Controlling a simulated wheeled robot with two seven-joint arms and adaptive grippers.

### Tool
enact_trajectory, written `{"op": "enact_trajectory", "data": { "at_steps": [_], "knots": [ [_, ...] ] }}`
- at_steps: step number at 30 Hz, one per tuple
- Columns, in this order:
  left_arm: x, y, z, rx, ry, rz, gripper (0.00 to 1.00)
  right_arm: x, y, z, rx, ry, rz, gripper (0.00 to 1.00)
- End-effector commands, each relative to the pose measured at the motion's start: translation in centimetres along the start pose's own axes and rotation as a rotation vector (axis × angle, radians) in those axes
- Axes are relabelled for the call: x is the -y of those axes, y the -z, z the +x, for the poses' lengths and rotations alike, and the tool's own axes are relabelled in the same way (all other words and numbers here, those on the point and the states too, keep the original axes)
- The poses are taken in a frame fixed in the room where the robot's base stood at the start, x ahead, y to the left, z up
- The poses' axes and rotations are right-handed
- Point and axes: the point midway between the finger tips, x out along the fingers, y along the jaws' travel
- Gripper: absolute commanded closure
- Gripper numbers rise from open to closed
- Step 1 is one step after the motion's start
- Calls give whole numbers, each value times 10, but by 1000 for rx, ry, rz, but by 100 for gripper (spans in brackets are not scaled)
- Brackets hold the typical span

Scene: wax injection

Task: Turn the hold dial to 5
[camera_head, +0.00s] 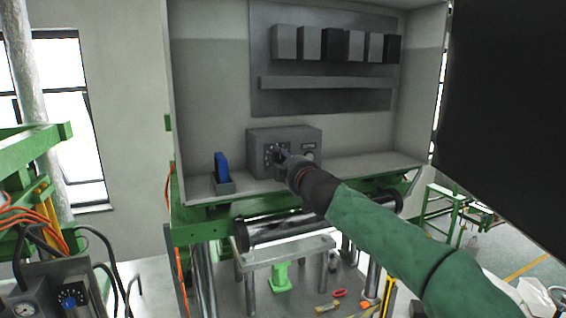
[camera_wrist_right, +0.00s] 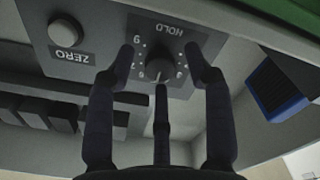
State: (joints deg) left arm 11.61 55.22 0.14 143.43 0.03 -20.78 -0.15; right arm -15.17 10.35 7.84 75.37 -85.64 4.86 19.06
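The hold dial (camera_wrist_right: 165,66) is a round dark knob on a grey control box (camera_head: 262,136), with white numbers around it and the word HOLD, upside down in the right wrist view. My right gripper (camera_head: 285,157) is at the box's front and partly covers the dial in the head view. In the wrist view its fingers are spread, one on each side of the dial with visible gaps, and a third finger points at its lower edge. Whether that finger touches the dial, and the exact setting, I cannot tell. My left gripper is out of view.
A blue block in a grey holder (camera_head: 222,167) stands left of the box. Grey blocks (camera_head: 308,43) line the back wall above a ledge (camera_head: 325,83). The shelf right of the box is clear.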

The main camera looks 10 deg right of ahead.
Motion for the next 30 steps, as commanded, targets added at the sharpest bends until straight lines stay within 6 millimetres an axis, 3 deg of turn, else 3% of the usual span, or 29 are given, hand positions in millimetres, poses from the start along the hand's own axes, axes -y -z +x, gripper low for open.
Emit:
{"op": "enact_trajectory", "data": {
  "at_steps": [14,30],
  "knots": [
    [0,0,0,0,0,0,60,-2,2,-10,-3,-3,0,47],
    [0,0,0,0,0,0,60,-2,1,-66,-2,-4,0,47]
  ]
}}
